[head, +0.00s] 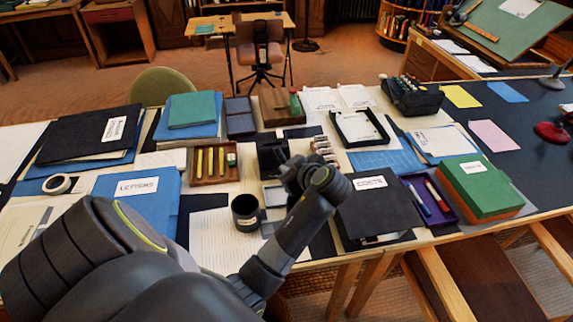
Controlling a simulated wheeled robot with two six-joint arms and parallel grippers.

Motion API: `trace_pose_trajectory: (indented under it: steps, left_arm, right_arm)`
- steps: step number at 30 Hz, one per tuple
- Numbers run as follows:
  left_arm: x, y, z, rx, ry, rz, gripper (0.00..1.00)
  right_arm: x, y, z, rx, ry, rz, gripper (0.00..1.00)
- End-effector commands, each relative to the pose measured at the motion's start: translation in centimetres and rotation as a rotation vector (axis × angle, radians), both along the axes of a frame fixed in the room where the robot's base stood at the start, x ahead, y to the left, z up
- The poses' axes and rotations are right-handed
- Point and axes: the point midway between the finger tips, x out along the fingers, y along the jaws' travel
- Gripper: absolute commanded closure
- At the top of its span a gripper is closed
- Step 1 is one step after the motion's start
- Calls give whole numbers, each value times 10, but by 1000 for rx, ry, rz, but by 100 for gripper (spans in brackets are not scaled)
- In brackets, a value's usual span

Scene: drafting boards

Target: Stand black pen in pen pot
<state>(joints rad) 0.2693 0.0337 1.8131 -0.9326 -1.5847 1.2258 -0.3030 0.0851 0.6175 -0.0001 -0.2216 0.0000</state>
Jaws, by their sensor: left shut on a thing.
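The pen pot (246,211) is a black round cup with a small white label. It stands upright near the front edge of the table, left of my left forearm. My left gripper (287,174) is above the table, behind and to the right of the pot and apart from it. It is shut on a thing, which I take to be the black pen. The wrist and dark surroundings hide the pen, so I cannot tell its tilt. My right gripper is not in view.
A wooden tray (214,176) with yellow pencils stands left of the pot. A blue folder (139,190) lies further left. A black folder (376,208) and a purple tray (428,198) with pens lie right. A black box (272,155) stands behind the gripper.

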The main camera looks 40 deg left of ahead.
Motion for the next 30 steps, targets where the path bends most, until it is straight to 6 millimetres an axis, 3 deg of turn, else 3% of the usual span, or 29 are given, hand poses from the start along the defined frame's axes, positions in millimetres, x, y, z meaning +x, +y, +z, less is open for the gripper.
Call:
trace_pose_trajectory:
  steps: [18, 30]
  left_arm:
    - [2, -27, -46, -3, 0, -1, 100]
    - [3, -36, -59, -1, 0, 0, 100]
  right_arm:
    - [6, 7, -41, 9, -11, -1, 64]
    - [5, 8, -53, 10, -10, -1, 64]
